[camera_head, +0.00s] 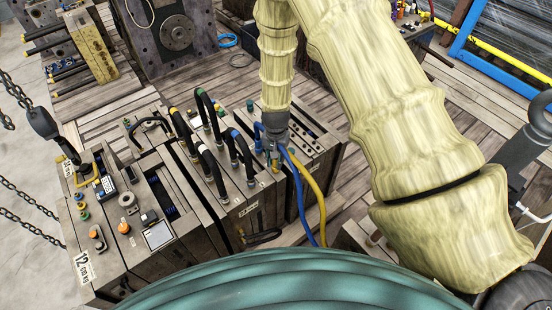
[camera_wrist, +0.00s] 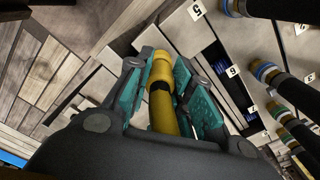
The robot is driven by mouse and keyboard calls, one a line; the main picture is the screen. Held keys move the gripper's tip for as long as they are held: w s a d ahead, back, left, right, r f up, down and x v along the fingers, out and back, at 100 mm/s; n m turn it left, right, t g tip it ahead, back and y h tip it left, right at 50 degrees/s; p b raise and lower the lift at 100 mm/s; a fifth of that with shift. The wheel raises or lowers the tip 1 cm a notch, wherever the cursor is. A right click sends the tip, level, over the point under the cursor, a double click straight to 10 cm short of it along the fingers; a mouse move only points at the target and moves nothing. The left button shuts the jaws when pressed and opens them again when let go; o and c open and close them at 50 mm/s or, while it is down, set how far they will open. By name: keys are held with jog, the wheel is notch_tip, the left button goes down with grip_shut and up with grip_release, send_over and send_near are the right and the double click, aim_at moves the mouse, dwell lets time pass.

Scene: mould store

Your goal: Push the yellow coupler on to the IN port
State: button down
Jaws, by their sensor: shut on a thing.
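The yellow coupler (camera_wrist: 161,72) is between the teal fingers of my gripper (camera_wrist: 158,80), which are shut on it. Its yellow hose runs back toward the wrist past a dark band; the hose (camera_head: 314,190) also shows in the head view, hanging down to the right of the gripper. In the head view my gripper (camera_head: 273,148) is low over the right end of the mould block (camera_head: 228,190). The coupler's tip points toward the block's pale face in the wrist view. I cannot make out the IN port or whether the coupler touches it.
A blue hose (camera_head: 302,195) hangs beside the yellow one. Several black hoses (camera_head: 205,115) with coloured collars loop over the block to the left. Number plates (camera_wrist: 232,70) mark dark slots to the right in the wrist view. Wooden planks (camera_head: 335,190) lie to the right.

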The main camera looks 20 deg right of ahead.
jog(key=c, duration=1.2)
grip_release()
jog(key=shift+f, duration=0.1)
jog(key=shift+r, duration=6)
